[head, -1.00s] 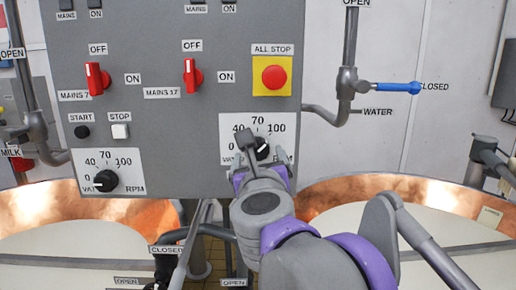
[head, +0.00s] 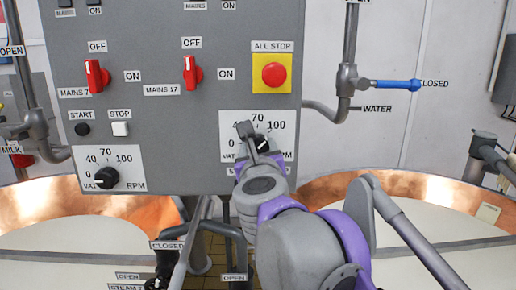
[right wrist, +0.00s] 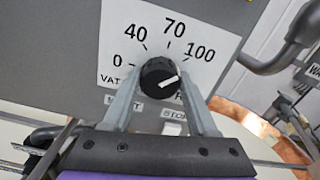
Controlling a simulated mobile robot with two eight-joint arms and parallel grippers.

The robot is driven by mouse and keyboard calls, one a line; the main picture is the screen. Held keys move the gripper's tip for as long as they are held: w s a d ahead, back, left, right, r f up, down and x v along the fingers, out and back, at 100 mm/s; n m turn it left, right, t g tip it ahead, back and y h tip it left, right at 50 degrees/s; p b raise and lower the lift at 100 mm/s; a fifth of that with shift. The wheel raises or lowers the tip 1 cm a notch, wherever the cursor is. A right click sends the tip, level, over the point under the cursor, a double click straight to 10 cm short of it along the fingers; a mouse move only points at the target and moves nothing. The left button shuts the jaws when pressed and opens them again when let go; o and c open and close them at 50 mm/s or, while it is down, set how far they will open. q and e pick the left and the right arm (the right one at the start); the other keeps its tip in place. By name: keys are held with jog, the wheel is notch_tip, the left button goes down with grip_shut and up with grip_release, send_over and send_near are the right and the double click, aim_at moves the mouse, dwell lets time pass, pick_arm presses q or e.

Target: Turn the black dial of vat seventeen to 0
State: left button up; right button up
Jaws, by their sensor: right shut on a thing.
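The black dial (right wrist: 158,78) sits on a white scale plate (right wrist: 170,30) marked 0, 40, 70 and 100. Its white pointer line points to the right, a little below the 100 mark. The plate's VAT number is hidden behind a finger. In the head view the dial (head: 263,144) is below the MAINS 17 switch, partly covered by my gripper. My right gripper (right wrist: 160,92) is shut on the dial, one finger on each side of it. My left gripper is not in view.
Another black dial (head: 106,178) is at the panel's lower left. Red switches (head: 193,73) and the red ALL STOP button (head: 273,76) are above. START and STOP buttons (right wrist: 172,128) lie just below the held dial. Copper vats (head: 400,190) stand below on both sides.

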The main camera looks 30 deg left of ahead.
jog(key=shift+c, duration=1.2)
